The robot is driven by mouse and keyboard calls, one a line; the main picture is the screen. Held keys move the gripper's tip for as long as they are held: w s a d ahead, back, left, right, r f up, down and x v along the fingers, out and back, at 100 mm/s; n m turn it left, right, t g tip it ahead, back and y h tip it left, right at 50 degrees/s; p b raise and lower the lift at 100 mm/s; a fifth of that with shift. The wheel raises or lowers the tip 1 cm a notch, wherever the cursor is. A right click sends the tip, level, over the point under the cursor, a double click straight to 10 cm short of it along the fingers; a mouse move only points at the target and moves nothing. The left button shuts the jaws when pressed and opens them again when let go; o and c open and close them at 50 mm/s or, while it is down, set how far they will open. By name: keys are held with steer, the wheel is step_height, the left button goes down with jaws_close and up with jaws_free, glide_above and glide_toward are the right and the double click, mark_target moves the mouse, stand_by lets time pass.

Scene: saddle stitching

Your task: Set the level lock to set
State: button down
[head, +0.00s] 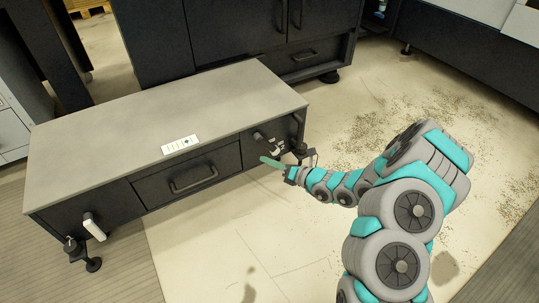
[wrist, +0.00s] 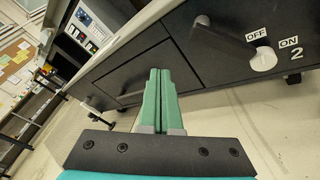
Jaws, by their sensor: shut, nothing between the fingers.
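No part is legibly marked as a level lock in either view. A dark lever (head: 263,137) sits on the right end of the bench front; in the wrist view this dark lever (wrist: 222,38) has a pale round base beside OFF and ON labels and a 2. A white lever (head: 94,228) hangs on the left end of the bench front. My gripper (head: 264,159) is shut and empty, with green fingers just in front of the bench's right part. In the wrist view my gripper (wrist: 159,72) points at the bench front, left of the dark lever and apart from it as far as I can tell.
The bench (head: 110,130) has a grey top and a drawer with a black handle (head: 194,180). A small white panel (head: 180,144) sits at the top's front edge. Dark cabinets (head: 240,35) stand behind. The floor in front is clear.

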mark_target(267, 145)
steer(key=w+d+f+m+t+h, duration=0.1)
steer(key=d+f+m+h, duration=0.1)
steer(key=d+f+m, duration=0.2)
step_height(267, 145, down, 4)
steer(key=shift+w+d+r+t, duration=0.15)
steer(key=shift+w+d+t, duration=0.15)
steer(key=shift+w, duration=0.05)
steer(key=x, duration=1)
steer(key=shift+w+d+r+b, duration=0.2)
steer(key=shift+w+d+r, duration=0.25)
steer(key=shift+d+r, duration=0.2)
steer(key=shift+w+d+r+b, duration=0.2)
steer(key=shift+w+d+r, duration=0.3)
steer(key=shift+d, duration=0.15)
